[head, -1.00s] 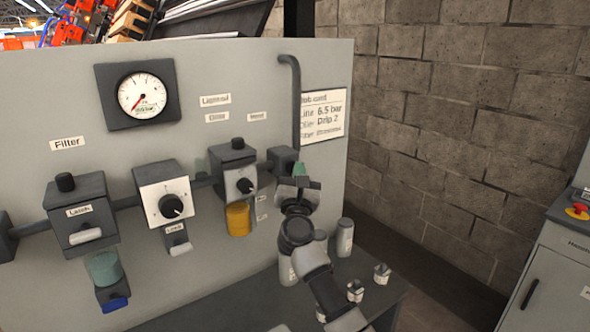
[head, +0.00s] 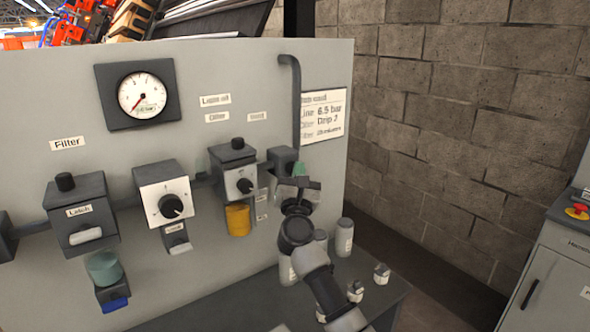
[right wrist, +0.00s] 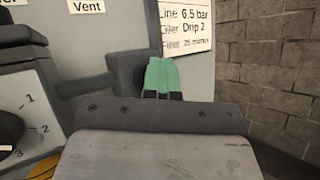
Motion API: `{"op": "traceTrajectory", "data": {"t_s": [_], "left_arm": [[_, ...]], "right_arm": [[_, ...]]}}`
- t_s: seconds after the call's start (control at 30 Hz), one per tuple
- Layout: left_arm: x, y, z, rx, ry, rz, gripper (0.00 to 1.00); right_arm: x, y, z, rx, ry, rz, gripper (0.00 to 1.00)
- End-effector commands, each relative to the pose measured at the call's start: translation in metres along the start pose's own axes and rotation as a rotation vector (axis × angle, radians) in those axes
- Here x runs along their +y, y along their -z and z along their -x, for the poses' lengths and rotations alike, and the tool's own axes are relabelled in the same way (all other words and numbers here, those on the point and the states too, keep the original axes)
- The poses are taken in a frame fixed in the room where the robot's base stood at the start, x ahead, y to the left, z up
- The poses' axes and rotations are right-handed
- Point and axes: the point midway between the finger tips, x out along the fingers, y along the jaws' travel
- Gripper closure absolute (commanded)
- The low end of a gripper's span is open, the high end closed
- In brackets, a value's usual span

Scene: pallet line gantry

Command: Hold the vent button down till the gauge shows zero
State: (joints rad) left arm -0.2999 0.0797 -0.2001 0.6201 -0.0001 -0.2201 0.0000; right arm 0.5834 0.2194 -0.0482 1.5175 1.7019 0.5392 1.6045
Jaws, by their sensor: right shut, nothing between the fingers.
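The round white gauge (head: 142,95) is on the panel at upper left in the head view. Its red needle points down and left, near the low end of the scale; the figures are too small to read surely. The dark vent block (head: 283,158) is right of the regulators, below the small label (head: 257,116) that reads Vent in the right wrist view (right wrist: 87,7). My right gripper (head: 299,170) is shut and empty, its green fingertips (right wrist: 162,76) together at the block's right side. The vent button is not visible, and I cannot tell whether the fingertips touch it. My left gripper is not in view.
A vertical pipe (head: 296,100) rises from the vent block beside a notice (head: 324,116). Left of my arm are a yellow-bowled unit (head: 238,220), a knob unit (head: 168,205) and the filter (head: 82,220). Small containers (head: 344,236) stand on the ledge below.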

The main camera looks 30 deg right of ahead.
Motion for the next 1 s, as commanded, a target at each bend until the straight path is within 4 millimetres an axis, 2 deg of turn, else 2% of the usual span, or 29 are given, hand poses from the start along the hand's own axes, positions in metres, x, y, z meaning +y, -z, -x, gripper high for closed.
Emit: {"op": "traceTrajectory", "data": {"t_s": [0.53, 1.0], "left_arm": [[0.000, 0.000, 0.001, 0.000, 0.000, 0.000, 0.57], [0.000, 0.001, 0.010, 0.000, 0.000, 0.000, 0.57]], "right_arm": [[0.000, -0.001, 0.001, 0.001, -0.002, -0.001, 1.00], [-0.010, -0.009, 0.014, 0.000, -0.001, -0.001, 1.00]]}}
